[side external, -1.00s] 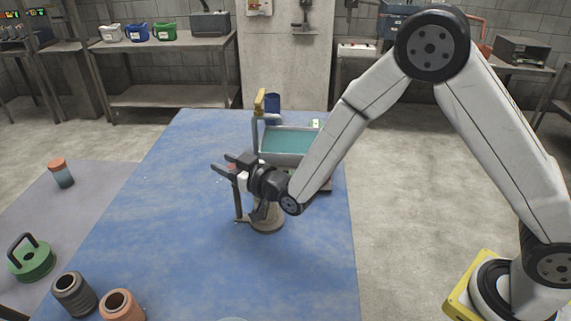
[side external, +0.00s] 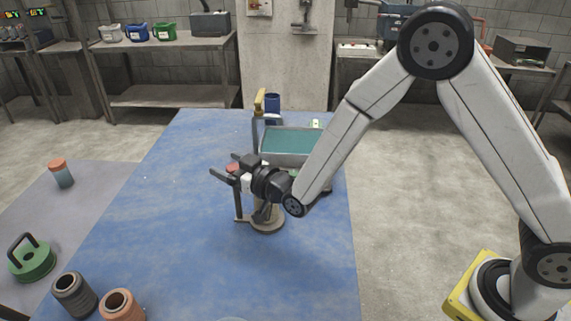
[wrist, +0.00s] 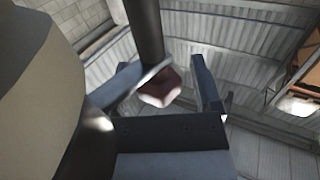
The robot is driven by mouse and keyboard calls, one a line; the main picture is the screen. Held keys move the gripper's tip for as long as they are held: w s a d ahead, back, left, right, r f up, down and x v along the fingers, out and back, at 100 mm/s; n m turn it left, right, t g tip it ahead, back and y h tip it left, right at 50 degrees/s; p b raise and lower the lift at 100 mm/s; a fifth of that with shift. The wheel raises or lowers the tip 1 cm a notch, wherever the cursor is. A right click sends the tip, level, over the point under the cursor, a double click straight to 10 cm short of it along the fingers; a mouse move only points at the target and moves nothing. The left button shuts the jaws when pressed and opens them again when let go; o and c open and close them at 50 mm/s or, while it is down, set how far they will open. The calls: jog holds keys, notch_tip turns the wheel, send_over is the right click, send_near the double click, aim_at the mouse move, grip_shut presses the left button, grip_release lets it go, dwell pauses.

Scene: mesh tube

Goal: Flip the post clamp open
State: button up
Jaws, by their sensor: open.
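My gripper (side external: 224,165) is open, its two dark fingers pointing left above the blue table. A round beige base (side external: 267,221) with a thin dark upright (side external: 238,205) stands below it; this looks like the post clamp, mostly hidden by my gripper and wrist. A small red piece (side external: 233,167) shows between the fingers. In the wrist view, a dark post (wrist: 145,30) and a reddish block (wrist: 160,90) appear between my gripper's fingers (wrist: 162,75). I cannot tell whether the fingers touch the block, or the clamp's exact position.
A grey tray with a teal inside (side external: 292,141) and a yellow-topped upright (side external: 259,103) stand behind my gripper. Two spools (side external: 122,306) stand at the near left. The table's left middle is clear.

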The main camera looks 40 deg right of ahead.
jog(key=v, duration=0.7)
dwell(0.3)
jog(key=shift+a+r+m, duration=0.15)
jog(key=shift+m, duration=0.25)
grip_shut()
jog(key=s+a+m+g+h, duration=0.2)
jog(key=s+m+h, duration=0.4)
jog(key=m, duration=0.7)
jog(key=s+a+r+m+g+h, duration=0.1)
jog(key=s+a+m+g+h, duration=0.2)
jog(key=m, duration=1)
jog(key=s+h, duration=0.2)
jog(key=shift+s+h, duration=0.35)
jog(key=shift+h, duration=0.05)
